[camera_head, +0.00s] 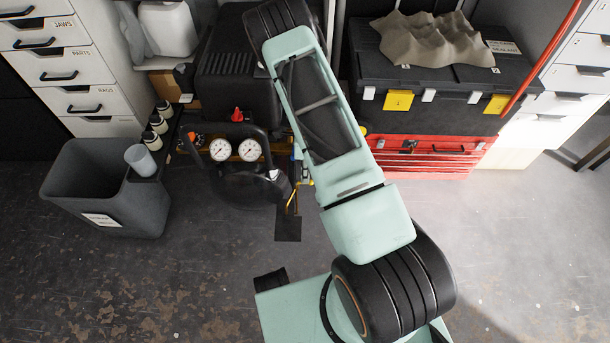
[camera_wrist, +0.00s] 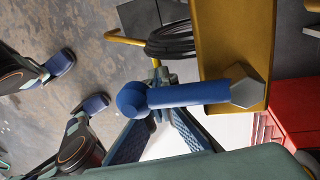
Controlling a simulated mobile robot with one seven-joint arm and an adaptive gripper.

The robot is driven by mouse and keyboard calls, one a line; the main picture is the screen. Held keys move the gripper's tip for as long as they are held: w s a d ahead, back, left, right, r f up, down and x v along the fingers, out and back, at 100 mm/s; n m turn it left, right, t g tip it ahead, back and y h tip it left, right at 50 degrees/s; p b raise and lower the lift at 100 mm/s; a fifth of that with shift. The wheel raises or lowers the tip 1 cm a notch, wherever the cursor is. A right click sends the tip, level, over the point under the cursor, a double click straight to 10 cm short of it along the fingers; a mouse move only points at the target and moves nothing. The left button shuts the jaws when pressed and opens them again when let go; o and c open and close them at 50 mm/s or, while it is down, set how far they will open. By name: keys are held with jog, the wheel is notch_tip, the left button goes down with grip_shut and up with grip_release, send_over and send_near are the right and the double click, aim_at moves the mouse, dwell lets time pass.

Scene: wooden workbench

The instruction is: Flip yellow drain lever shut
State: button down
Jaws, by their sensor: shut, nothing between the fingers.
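The yellow drain lever (camera_wrist: 124,38) shows in the wrist view as a thin bent rod at the upper middle, its near end close to my fingertips. Whether they touch I cannot tell. My gripper (camera_wrist: 160,74) is shut and empty, its textured blue fingers meeting at their tips. A blue pipe (camera_wrist: 190,93) with a rounded end crosses in front of the fingers, coming from a grey hex fitting (camera_wrist: 250,92) on a yellow-brown surface (camera_wrist: 228,35). In the head view a thin yellow piece, likely the lever (camera_head: 291,194), shows left of my arm. My gripper is hidden there.
A black compressor with two gauges (camera_head: 249,150) stands left of my arm. A grey bin (camera_head: 75,190) is farther left. A red drawer chest (camera_head: 425,153) stands right, under a black toolbox (camera_head: 430,100). The floor in front is mostly clear. A black coil (camera_wrist: 172,40) lies beside the lever.

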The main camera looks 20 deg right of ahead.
jog(key=c, duration=2.1)
grip_release()
jog(key=shift+s+d+f, duration=0.2)
jog(key=shift+d, duration=0.05)
